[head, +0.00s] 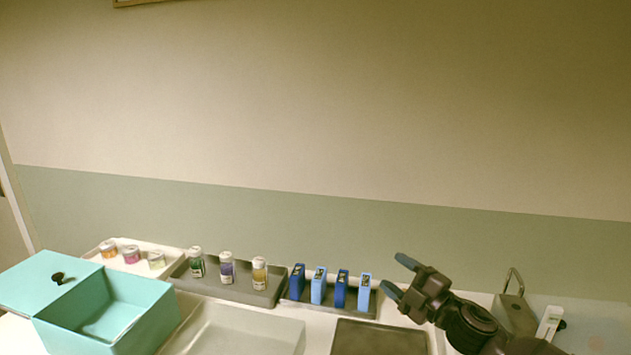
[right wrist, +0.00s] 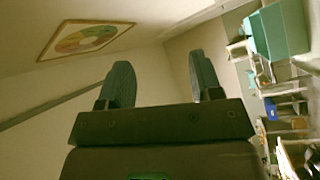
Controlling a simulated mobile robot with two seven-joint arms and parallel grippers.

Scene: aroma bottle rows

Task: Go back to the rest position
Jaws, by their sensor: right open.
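My right gripper (head: 399,277) is open and empty in the head view. It is raised above the right part of the work surface, to the right of the blue boxes, with its fingers pointing up and left. In the right wrist view the two fingers (right wrist: 160,85) stand apart with nothing between them. Behind them are the wall and a framed picture (right wrist: 85,40). My left gripper is not in view.
Three bottles (head: 227,268) stand on a grey tray, beside several blue boxes (head: 342,288). Three jars (head: 131,254) sit at the left. A turquoise box (head: 75,335), a pale tray (head: 300,335) and a dark tray (head: 345,345) are in front. A white device (head: 549,322) is at the right.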

